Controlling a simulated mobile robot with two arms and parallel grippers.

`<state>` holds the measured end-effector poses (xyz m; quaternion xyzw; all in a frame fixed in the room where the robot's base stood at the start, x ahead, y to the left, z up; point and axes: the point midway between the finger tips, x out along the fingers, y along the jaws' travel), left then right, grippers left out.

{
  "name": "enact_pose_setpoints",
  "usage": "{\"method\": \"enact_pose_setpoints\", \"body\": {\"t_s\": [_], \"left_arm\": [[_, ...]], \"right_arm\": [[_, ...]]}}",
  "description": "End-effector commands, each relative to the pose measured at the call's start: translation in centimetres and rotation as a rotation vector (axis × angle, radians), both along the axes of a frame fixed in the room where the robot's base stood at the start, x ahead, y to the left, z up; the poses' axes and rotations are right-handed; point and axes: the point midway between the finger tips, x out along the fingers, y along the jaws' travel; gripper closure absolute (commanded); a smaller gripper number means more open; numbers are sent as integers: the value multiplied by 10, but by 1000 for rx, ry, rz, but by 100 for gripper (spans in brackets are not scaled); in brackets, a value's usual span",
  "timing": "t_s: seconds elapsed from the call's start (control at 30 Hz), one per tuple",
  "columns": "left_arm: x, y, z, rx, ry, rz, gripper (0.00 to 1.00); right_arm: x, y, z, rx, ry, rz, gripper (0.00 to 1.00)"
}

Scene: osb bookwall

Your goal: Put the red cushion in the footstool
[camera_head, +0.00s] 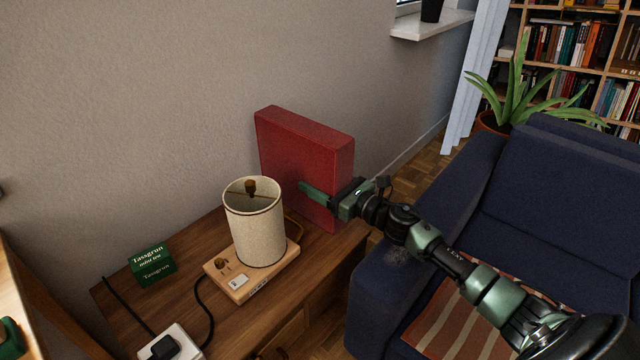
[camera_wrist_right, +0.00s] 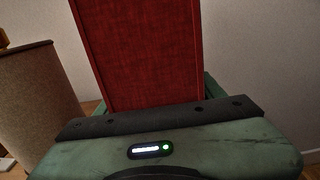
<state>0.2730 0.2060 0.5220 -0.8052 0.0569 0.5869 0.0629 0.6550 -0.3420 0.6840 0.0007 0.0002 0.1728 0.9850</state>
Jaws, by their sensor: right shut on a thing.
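The red cushion (camera_head: 318,148) is a thick square block standing upright at the back of the wooden cabinet, near the wall. My right gripper (camera_head: 318,192) is shut on the cushion's lower part, one finger showing across its front face. In the right wrist view the cushion (camera_wrist_right: 140,50) rises straight from between the jaws. The lamp hides the cushion's lower left, so I cannot tell if it touches the cabinet top. No footstool is recognisable in either view. My left gripper is not in view.
A cream lamp (camera_head: 254,225) on a wooden base (camera_head: 245,282) stands close left of the gripper. A green box (camera_head: 152,265), a white socket block (camera_head: 172,345) and cables lie on the cabinet (camera_head: 205,240). A blue sofa (camera_head: 480,200) with a striped cloth (camera_head: 440,320) is at right.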

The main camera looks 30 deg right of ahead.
Motion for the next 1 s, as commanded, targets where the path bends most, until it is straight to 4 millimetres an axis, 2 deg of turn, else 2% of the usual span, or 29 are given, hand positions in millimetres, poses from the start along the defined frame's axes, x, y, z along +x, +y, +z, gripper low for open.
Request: {"method": "enact_pose_setpoints", "body": {"t_s": [0.23,0.27,0.33,0.7,0.87,1.0], "left_arm": [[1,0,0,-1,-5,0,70],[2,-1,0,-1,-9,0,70],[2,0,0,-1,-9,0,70],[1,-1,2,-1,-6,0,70],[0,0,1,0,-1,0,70],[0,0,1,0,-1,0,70]], "right_arm": [[0,0,0,-1,0,-1,90],[0,0,-1,-1,2,-1,29],[0,0,0,-1,2,-1,10],[0,0,2,0,1,-1,10],[-17,-6,-1,0,4,-1,10],[-42,-15,-2,0,6,-2,10]]}}
